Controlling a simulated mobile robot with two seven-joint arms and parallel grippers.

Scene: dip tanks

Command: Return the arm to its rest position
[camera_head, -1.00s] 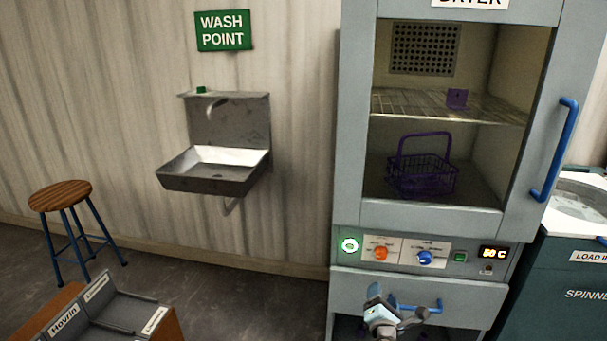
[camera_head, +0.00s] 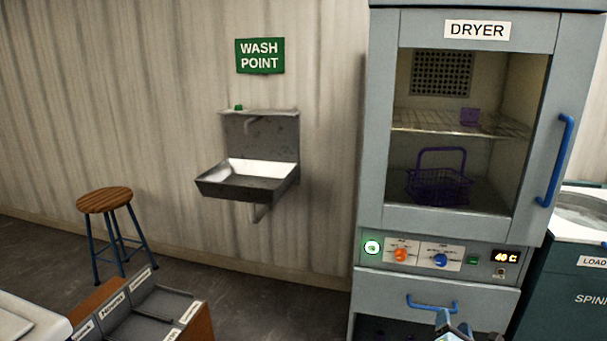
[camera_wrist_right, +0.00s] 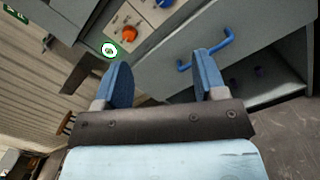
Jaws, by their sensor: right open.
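My right gripper (camera_wrist_right: 166,85) is open and empty, its two blue fingers spread apart in the right wrist view. In the head view only a small part of my right gripper (camera_head: 447,325) shows at the bottom edge, in front of the dryer's lower drawer. The dryer (camera_head: 375,180) stands at the right. The drawer's blue handle (camera_head: 432,302) is just above the gripper in the head view and beyond the fingertips in the right wrist view (camera_wrist_right: 208,52). My left gripper is not in view.
A purple basket (camera_head: 438,187) sits inside the dryer behind its glass door. A wash point sink (camera_head: 247,181) is on the wall. A wooden stool (camera_head: 105,200) and a labelled divided tray (camera_head: 202,328) are at the left. A spinner (camera_head: 575,265) stands at the right.

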